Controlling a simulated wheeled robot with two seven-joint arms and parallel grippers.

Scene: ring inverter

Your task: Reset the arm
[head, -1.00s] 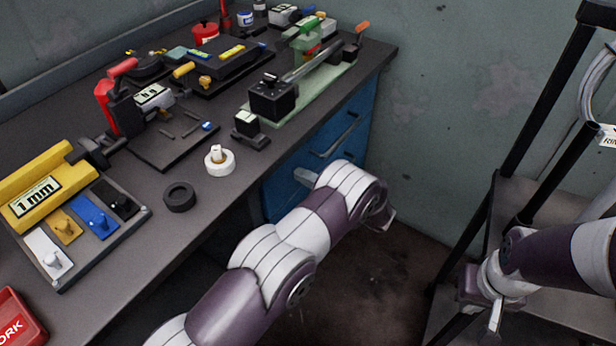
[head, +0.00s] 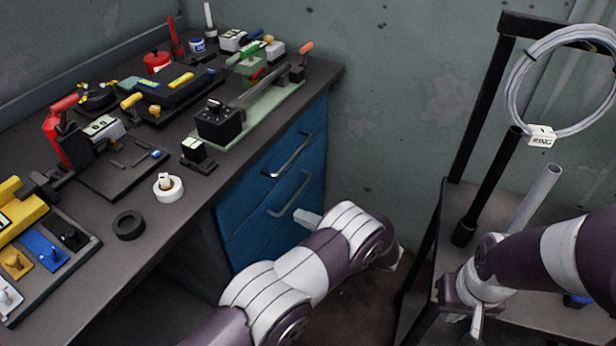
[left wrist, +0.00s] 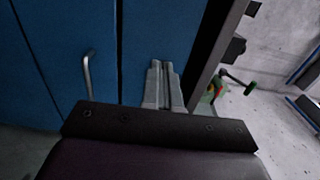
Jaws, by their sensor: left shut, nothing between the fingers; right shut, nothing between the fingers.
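My left arm (head: 290,275) reaches in from the bottom of the head view, beside the workbench and in front of its blue drawers. A pale tip of my left gripper (head: 306,217) shows near the drawer front; the rest is hidden behind the arm. In the left wrist view the left gripper (left wrist: 164,68) is shut and empty, its fingers together, pointing at a blue cabinet front. My right arm (head: 560,255) comes in from the right edge. My right gripper (head: 477,322) hangs low beneath its wrist, shut, with little of it visible.
The workbench (head: 100,265) carries a black ring (head: 129,225), a white ring-shaped piece (head: 168,187) and several tools. Blue drawers (head: 265,205) with metal handles are close to my left arm. A shelf rack (head: 455,130) with a wire coil (head: 530,75) stands near my right arm.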

